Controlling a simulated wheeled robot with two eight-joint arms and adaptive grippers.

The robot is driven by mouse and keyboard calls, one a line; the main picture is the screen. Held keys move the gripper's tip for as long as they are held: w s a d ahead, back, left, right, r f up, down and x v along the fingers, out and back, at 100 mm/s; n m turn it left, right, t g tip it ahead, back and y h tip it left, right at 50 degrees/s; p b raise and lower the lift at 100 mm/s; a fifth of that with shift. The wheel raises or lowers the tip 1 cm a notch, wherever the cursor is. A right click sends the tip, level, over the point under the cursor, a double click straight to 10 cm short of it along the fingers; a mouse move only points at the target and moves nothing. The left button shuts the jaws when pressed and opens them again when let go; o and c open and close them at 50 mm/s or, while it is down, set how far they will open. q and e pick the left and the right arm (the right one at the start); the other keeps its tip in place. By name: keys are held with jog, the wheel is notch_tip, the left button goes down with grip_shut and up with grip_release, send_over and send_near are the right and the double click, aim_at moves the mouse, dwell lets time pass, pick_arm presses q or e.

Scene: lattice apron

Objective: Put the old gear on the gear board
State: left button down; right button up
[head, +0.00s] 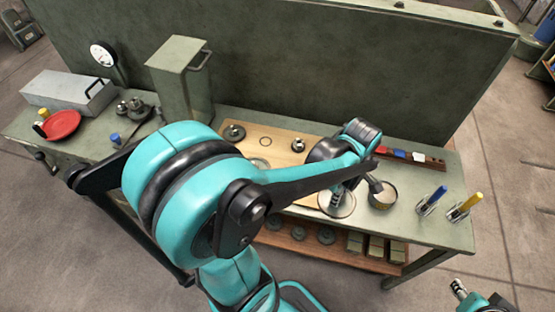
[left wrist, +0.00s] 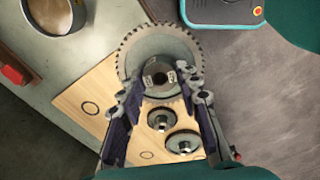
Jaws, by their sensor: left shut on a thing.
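My left gripper (left wrist: 162,80) is shut on a large grey toothed gear (left wrist: 155,42) with a dark hub at its middle. In the head view, my left gripper (head: 338,193) is over the front right of the table, with the gear (head: 337,208) at its fingertips. The wooden gear board (head: 270,139) lies behind and left of it, partly hidden by my arm. In the wrist view, the board (left wrist: 88,98) carries two smaller gears (left wrist: 161,119) and printed rings. My right gripper (head: 459,289) is at the bottom right, away from the table; its jaw opening is unclear.
A round tin (head: 383,195) stands just right of the held gear. A rack with coloured blocks (head: 410,156) lies behind it. Blue (head: 432,201) and yellow (head: 466,207) handled tools stand at the right. A lower shelf (head: 335,251) holds several gears and blocks. A tall green canister (head: 182,83) stands at the back left.

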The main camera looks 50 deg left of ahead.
pick_arm(q)
jog(key=n, duration=0.1)
jog(key=s+n, duration=0.1)
jog(key=r+n, duration=0.1)
jog(key=n, duration=0.1)
jog(key=shift+s+a, duration=0.1)
jog(key=shift+s, duration=0.15)
jog(key=w+a+f+b, duration=0.1)
jog(key=w+a+f, duration=0.1)
jog(key=w+a+f+b, duration=0.2)
jog(key=w+a, duration=0.1)
jog(key=w+a+f+b, duration=0.1)
jog(key=w+a+f, duration=0.2)
jog(key=shift+w, duration=0.2)
jog(key=shift+f+b, duration=1.25)
jog(key=shift+f, duration=0.75)
jog(key=shift+f, duration=0.1)
jog(key=c, duration=1.1)
grip_release()
jog(key=shift+o, duration=0.2)
